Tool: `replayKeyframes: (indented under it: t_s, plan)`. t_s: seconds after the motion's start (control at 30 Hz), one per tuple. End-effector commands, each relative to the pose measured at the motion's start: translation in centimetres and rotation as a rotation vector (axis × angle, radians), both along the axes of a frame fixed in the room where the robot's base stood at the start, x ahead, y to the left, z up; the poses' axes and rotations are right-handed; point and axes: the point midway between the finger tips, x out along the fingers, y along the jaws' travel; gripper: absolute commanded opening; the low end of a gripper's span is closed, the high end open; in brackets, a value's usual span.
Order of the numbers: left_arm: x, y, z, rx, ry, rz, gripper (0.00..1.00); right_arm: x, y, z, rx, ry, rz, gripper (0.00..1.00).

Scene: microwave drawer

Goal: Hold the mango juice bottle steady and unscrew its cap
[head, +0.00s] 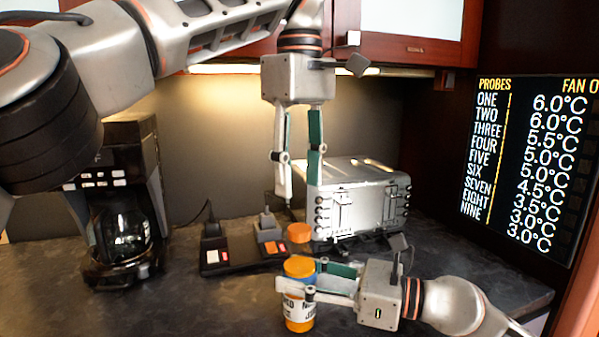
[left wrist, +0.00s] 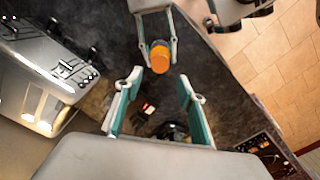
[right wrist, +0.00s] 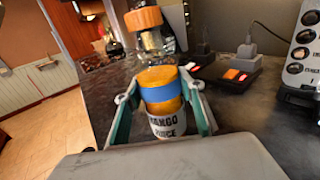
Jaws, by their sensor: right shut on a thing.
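The mango juice bottle (head: 299,323) stands upright on the dark counter, with a white lettered label, a blue band and orange contents; it also shows in the right wrist view (right wrist: 166,126). Its orange cap (head: 299,232) sits above, in line with the body; the part between looks clear. My right gripper (head: 303,284) comes from the right and is shut on the bottle's body, a finger on each side. My left gripper (head: 299,192) points down, open and empty, above the cap. In the left wrist view the cap (left wrist: 160,62) lies beyond and between the open fingertips, apart from them.
A silver toaster-like appliance (head: 360,205) stands behind, right of my left gripper. A coffee maker (head: 120,215) is at left. Cabinets hang above. The counter left of the bottle is clear.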

Motion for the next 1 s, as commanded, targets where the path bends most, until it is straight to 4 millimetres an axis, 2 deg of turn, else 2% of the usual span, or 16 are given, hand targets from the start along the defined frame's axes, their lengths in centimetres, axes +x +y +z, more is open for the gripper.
replayKeyframes:
  t_s: [0.13, 0.37, 0.8, 1.0]
  plan:
    - [0.0, 0.0, 0.0, 0.001, -0.001, -0.101, 0.39, 0.0, 0.0, -0.1, -0.001, 0.001, 0.000, 0.00]
    - [0.0, 0.1, -1.1, 0.003, 0.006, -0.137, 0.39, 0.0, 0.0, -0.1, -0.001, 0.001, 0.000, 0.00]
    - [0.0, 0.1, -6.6, -0.001, 0.005, -0.134, 0.39, 0.0, 0.0, -0.1, -0.001, 0.001, 0.000, 0.00]
    - [0.0, 0.0, -7.9, 0.000, 0.001, -0.133, 0.39, 0.0, 0.0, -0.1, -0.001, 0.001, 0.000, 0.00]
